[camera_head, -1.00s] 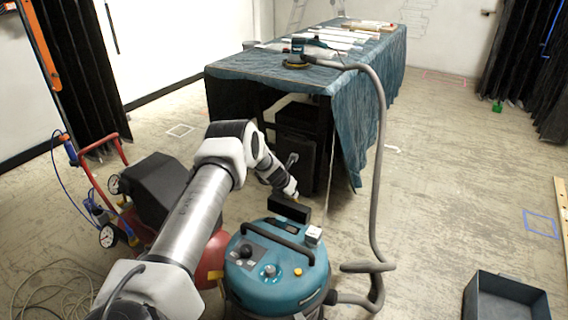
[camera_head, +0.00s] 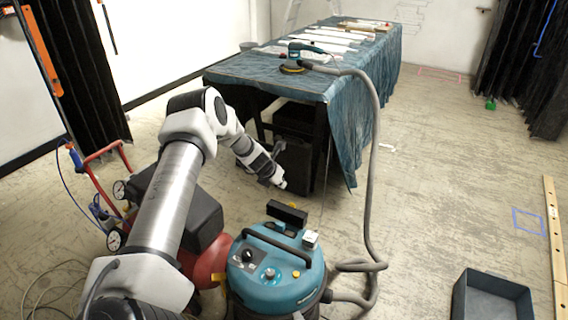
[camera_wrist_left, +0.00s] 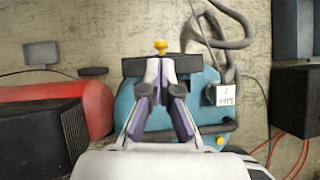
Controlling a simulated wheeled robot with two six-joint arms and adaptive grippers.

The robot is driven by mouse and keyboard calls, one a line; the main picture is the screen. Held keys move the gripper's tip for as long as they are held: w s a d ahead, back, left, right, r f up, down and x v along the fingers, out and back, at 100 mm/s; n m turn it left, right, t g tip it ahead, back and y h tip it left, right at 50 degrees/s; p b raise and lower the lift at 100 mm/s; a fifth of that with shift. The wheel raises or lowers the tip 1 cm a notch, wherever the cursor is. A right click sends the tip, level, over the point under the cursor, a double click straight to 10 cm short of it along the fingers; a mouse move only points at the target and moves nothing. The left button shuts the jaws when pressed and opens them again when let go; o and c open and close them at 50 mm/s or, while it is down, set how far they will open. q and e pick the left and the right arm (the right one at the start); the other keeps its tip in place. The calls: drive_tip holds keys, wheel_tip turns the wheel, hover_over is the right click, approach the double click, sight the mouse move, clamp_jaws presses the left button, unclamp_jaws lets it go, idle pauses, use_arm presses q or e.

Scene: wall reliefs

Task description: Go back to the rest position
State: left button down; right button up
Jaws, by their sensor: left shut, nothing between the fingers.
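My left arm reaches in from the left in the head view, and its gripper (camera_head: 281,184) hangs above and behind the teal vacuum cleaner (camera_head: 262,296). The gripper is shut with nothing in it, clear of the vacuum. In the left wrist view the closed fingers (camera_wrist_left: 161,66) point toward the vacuum (camera_wrist_left: 207,78), with a yellow knob (camera_wrist_left: 161,46) showing just past their tips. A small white box (camera_wrist_left: 222,95) sits on the vacuum's right side there. My right gripper is in neither view.
A red compressor (camera_head: 205,262) stands left of the vacuum, close under my left arm. A cloth-covered table (camera_head: 240,70) with a sander (camera_head: 300,55) is behind. A grey hose (camera_head: 372,150) hangs to the right.

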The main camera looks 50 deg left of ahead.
use_arm(q)
drive_tip(key=shift+s+d+r, duration=0.1)
drive_tip(key=shift+s+r, duration=0.15)
drive_tip(key=shift+r, duration=0.3)
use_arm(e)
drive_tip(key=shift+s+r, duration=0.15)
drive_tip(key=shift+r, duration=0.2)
